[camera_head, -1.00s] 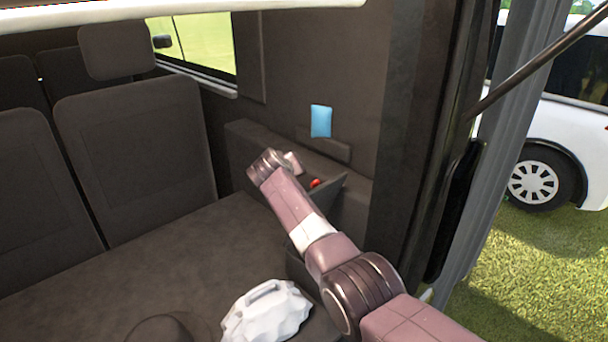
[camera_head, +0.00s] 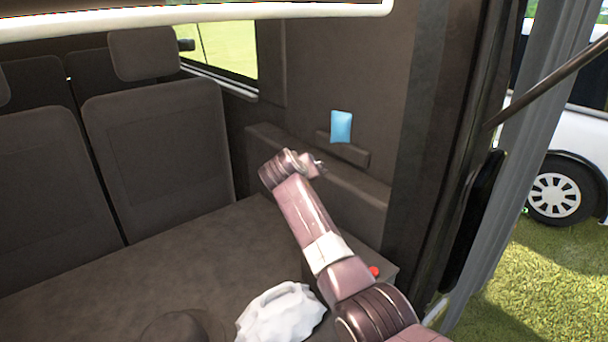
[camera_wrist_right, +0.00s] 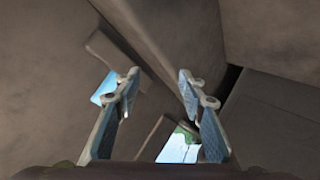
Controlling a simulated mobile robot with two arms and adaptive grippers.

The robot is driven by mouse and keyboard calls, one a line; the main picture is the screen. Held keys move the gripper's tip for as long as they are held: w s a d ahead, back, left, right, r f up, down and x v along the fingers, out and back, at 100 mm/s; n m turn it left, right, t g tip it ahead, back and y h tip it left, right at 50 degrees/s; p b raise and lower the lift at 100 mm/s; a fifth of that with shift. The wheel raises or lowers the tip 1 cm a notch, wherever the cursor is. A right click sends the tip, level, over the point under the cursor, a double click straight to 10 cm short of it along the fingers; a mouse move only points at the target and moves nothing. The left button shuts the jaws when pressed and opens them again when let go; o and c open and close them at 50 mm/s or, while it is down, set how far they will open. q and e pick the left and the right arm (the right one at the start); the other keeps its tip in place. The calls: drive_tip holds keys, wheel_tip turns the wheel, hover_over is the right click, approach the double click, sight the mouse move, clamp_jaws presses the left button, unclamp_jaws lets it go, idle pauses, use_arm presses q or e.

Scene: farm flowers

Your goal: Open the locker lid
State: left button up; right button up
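The locker (camera_head: 345,205) is a dark brown box built along the side wall of the vehicle's rear. A dark panel with a red knob (camera_head: 375,271), seemingly the locker lid (camera_head: 388,262), shows low at the right behind my right arm. It looks swung down and out, nearly flat. My arm hides much of it and of the locker's inside. My right gripper (camera_head: 318,163) is above the locker, below a light blue packet-like thing (camera_head: 341,127) on the wall. In the right wrist view the fingers (camera_wrist_right: 160,80) are apart with nothing between them. My left gripper is not in view.
A white lumpy object with a handle (camera_head: 280,315) and a dark rounded object (camera_head: 175,328) sit on the floor at the front. Dark seats (camera_head: 160,145) stand at the left. The raised tailgate edge (camera_head: 200,18) crosses the top. The middle floor is clear.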

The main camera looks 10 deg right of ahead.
drive_tip(key=v, duration=0.8)
drive_tip(key=shift+s+a, duration=0.15)
